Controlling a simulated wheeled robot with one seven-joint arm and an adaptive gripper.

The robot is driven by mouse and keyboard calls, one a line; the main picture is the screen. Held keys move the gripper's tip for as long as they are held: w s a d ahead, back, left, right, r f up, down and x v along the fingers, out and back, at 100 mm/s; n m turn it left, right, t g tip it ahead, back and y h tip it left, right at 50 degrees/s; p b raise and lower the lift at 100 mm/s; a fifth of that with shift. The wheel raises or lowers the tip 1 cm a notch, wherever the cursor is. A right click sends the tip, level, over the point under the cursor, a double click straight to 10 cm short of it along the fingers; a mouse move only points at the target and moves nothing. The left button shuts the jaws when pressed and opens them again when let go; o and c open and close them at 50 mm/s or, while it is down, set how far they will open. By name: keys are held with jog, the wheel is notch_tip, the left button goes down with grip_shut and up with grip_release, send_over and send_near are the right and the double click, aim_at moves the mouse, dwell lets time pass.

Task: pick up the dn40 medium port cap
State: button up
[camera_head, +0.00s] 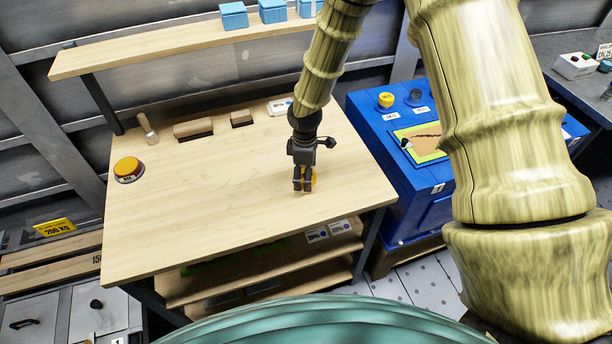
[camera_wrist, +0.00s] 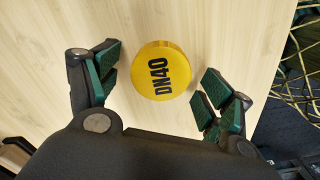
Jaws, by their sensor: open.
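The DN40 port cap (camera_wrist: 160,71) is a round yellow disc with black "DN40" lettering. It lies on the wooden bench top (camera_wrist: 40,50). In the head view only a yellow edge of the cap (camera_head: 314,177) shows beside my fingers. My gripper (camera_head: 303,188) is over the bench near its right front part, pointing down. In the wrist view my gripper (camera_wrist: 157,85) is open, with one green-padded finger on each side of the cap. There is a gap between the cap and the left finger; the right finger is closer to it. Whether the right finger touches is unclear.
A yellow push button (camera_head: 128,169) stands on the bench's left side. A mallet (camera_head: 147,129) and wooden blocks (camera_head: 193,128) lie at the back. A shelf (camera_head: 180,47) with blue boxes (camera_head: 233,16) hangs above. A blue cabinet (camera_head: 408,205) stands right. The bench's middle is clear.

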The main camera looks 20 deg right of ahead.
jog(key=c, duration=0.8)
jog(key=shift+c, duration=0.3)
jog(key=shift+r, duration=0.15)
